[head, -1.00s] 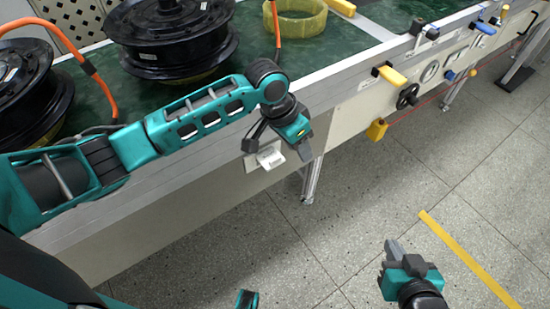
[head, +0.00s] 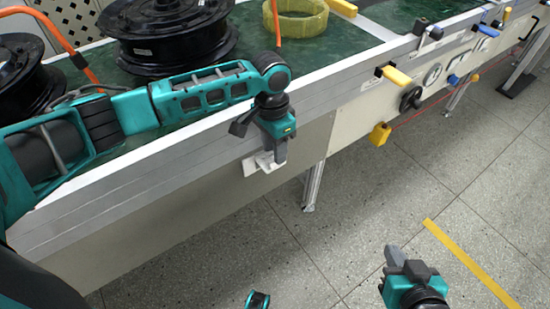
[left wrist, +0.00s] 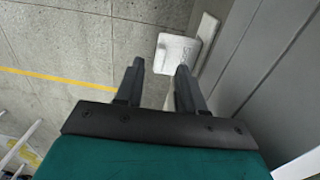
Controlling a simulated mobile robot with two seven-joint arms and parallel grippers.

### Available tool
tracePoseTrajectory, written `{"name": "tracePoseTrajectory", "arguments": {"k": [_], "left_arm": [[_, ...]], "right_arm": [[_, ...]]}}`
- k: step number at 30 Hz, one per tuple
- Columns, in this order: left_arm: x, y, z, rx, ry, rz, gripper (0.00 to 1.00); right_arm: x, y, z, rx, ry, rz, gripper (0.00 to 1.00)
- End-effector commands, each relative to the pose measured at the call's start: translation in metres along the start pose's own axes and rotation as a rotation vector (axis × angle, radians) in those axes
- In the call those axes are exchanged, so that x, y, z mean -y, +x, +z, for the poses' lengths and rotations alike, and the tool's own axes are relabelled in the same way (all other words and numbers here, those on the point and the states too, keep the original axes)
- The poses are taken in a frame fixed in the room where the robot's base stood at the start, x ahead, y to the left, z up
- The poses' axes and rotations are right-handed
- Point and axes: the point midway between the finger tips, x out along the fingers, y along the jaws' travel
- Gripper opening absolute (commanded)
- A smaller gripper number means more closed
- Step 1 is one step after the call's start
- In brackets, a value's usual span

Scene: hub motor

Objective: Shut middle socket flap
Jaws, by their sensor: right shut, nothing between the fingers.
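A white socket plate (head: 248,167) sits on the front side of the bench, with its white flap (head: 266,162) standing out from it. In the left wrist view the flap (left wrist: 174,50) sticks out from the plate (left wrist: 207,42), so it is open. My left gripper (head: 274,160) points down at the flap and partly hides it. In the left wrist view my left gripper (left wrist: 158,80) has its fingers apart with nothing between them; the flap lies just beyond the tips, nearest the right finger. Contact cannot be told. My right gripper (head: 395,256) is shut and empty, over the floor.
The bench has a green top (head: 345,35) carrying black hub motors (head: 170,35) and a yellow ring (head: 295,18). Farther right along its front are a yellow handle (head: 397,76), a black knob (head: 411,98) and a yellow block (head: 380,134).

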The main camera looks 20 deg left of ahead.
Motion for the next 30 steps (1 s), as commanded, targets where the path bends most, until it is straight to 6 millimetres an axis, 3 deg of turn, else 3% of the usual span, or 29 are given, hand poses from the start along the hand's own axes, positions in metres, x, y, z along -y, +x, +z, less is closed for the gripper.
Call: {"name": "tracePoseTrajectory", "arguments": {"k": [6, 17, 30], "left_arm": [[0.000, 0.026, 0.000, -0.001, 0.001, 0.001, 0.38], [0.000, 0.030, 0.000, -0.001, 0.001, 0.000, 0.38], [0.000, 0.030, 0.000, -0.001, 0.001, 0.000, 0.00]], "right_arm": [[0.001, 0.005, 0.008, 0.001, 0.005, 0.000, 0.00], [0.001, 0.005, 0.009, 0.001, 0.007, -0.001, 0.00], [0.001, 0.005, 0.010, 0.002, 0.007, 0.000, 0.00]]}}
